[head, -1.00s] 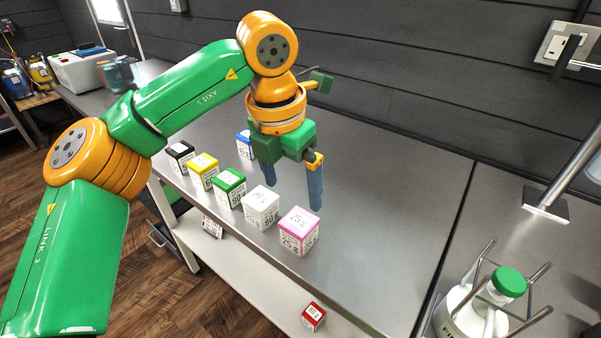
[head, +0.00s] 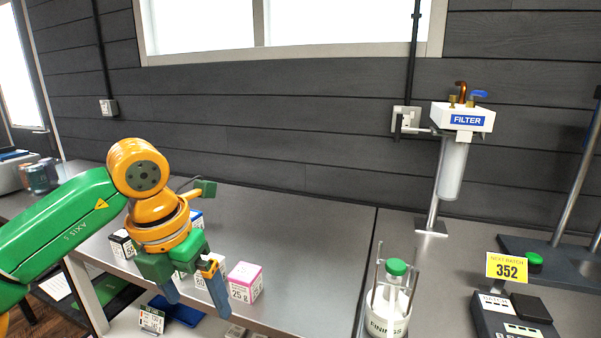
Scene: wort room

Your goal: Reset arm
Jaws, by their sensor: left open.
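My left gripper (head: 194,290) hangs over the front of the metal bench, with its two blue fingers apart and nothing between them. It points down in front of a row of small weight boxes and hides part of the row. A pink-topped box (head: 245,283) marked 25 g stands just right of the fingers. A black-topped box (head: 122,245) stands to the left. A blue-topped box (head: 197,218) shows behind the wrist. My right gripper is not in view.
A white container with a green cap (head: 397,267) stands in a wire frame on the right bench. A filter unit (head: 462,118) stands behind it. A sign marked 352 (head: 507,267) and a dark device (head: 515,318) are at the right. The bench (head: 310,245) right of the boxes is clear.

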